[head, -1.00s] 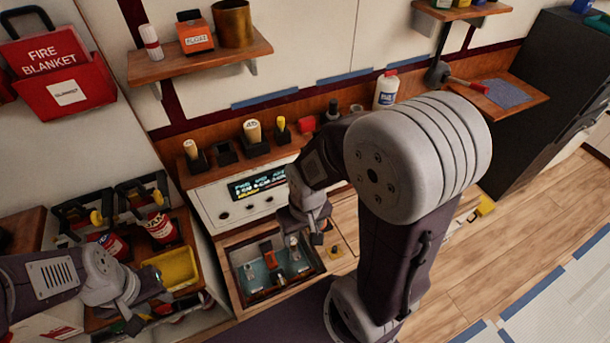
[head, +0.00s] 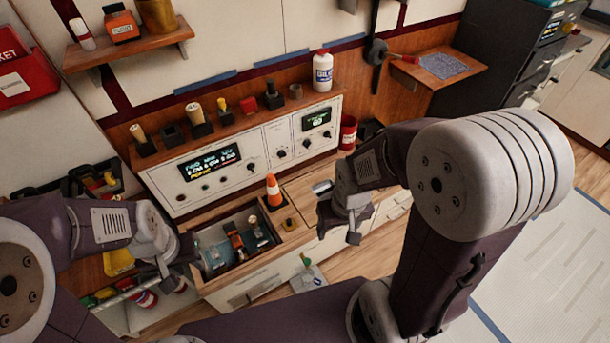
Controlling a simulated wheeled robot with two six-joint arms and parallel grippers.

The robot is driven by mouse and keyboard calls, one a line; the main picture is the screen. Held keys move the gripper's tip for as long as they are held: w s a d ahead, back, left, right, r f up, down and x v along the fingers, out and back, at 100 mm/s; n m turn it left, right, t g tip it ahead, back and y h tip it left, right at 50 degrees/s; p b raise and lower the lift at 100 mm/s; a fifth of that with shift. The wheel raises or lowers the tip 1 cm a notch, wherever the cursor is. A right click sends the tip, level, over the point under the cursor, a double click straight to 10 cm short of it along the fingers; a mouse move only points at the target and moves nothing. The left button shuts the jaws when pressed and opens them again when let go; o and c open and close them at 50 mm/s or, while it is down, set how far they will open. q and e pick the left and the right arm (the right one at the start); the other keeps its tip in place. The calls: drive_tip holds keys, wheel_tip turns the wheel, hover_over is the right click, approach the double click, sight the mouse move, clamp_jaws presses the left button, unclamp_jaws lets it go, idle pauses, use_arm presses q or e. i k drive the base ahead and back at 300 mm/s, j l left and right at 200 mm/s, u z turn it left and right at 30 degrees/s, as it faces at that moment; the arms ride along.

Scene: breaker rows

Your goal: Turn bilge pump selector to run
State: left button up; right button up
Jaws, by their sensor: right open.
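A white control panel (head: 225,165) stands behind the counter, with a lit display (head: 209,162) and several dark knobs. One knob (head: 251,167) sits right of the display, and two more (head: 282,152) (head: 306,142) are further right, below and beside a small green screen (head: 316,119). The labels are too small to read, so I cannot tell which is the bilge pump selector. My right gripper (head: 335,214) is open, in front of the panel's right end and apart from it. My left gripper (head: 178,262) is at the left side of the open drawer; its jaws are unclear.
The open drawer (head: 262,262) holds several small parts. A shelf above the panel carries stamps and a white bottle (head: 323,71). A red can (head: 348,132) is right of the panel. Clear floor (head: 555,235) lies right.

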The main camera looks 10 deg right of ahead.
sight(250, 166)
drive_tip(key=i+j, duration=0.1)
drive_tip(key=j, duration=0.3)
drive_tip(key=i+j+u, duration=0.15)
drive_tip(key=j, duration=0.2)
drive_tip(key=i+j, duration=0.15)
drive_tip(key=j, duration=0.25)
drive_tip(key=u, duration=0.05)
